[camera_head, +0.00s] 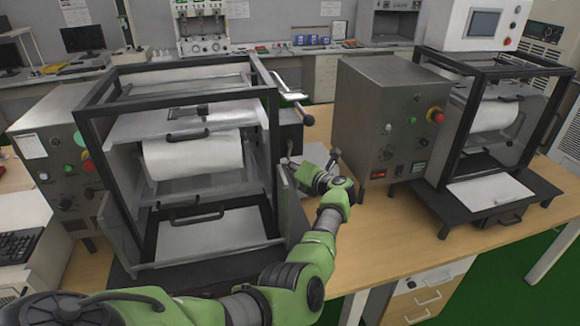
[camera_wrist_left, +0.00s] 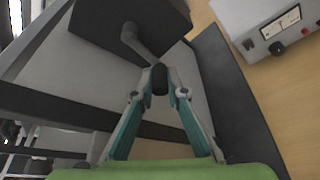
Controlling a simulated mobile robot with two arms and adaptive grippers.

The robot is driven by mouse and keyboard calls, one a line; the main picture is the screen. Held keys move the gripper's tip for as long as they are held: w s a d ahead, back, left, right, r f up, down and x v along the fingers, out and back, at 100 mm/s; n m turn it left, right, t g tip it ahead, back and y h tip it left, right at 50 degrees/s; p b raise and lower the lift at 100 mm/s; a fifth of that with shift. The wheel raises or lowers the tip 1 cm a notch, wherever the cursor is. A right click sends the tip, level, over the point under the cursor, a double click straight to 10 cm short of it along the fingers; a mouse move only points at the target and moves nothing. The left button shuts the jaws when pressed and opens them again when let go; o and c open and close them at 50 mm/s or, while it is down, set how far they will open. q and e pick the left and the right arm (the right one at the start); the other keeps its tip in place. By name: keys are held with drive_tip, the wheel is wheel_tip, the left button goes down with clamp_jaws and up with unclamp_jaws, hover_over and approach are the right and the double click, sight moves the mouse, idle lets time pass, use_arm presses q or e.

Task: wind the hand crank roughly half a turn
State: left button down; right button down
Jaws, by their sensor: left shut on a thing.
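The hand crank shows in the left wrist view as a bent grey arm (camera_wrist_left: 137,43) coming out of a dark box (camera_wrist_left: 110,18), with a dark cylindrical grip (camera_wrist_left: 159,78) at its end. My left gripper (camera_wrist_left: 159,92) is shut on this grip, one finger on each side. In the head view my left gripper (camera_head: 322,168) is at the right side of the left framed machine (camera_head: 262,100), low beside its dark side box (camera_head: 290,132). The held grip is hard to make out there. My right gripper is not in view.
A silver lever with a dark end (camera_head: 308,119) sticks out above the side box. A grey control box (camera_head: 372,110) stands close on the right, with a second framed machine (camera_head: 470,100) beyond it. A metered instrument (camera_wrist_left: 268,22) sits near the crank. Bare tabletop (camera_head: 385,235) lies in front.

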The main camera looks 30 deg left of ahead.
use_arm(q)
drive_tip(key=shift+f+b, duration=0.15)
drive_tip(key=shift+b, duration=0.15)
drive_tip(key=m+y+b, duration=0.1)
drive_tip(key=s+a+r+m+b, duration=0.1)
drive_tip(key=m, duration=0.1)
drive_tip(key=shift+s+a+g+y, duration=0.15)
drive_tip(key=shift+s+g+y, duration=0.05)
drive_tip(key=shift+g+y, duration=0.2)
drive_tip(key=c, duration=2)
unclamp_jaws()
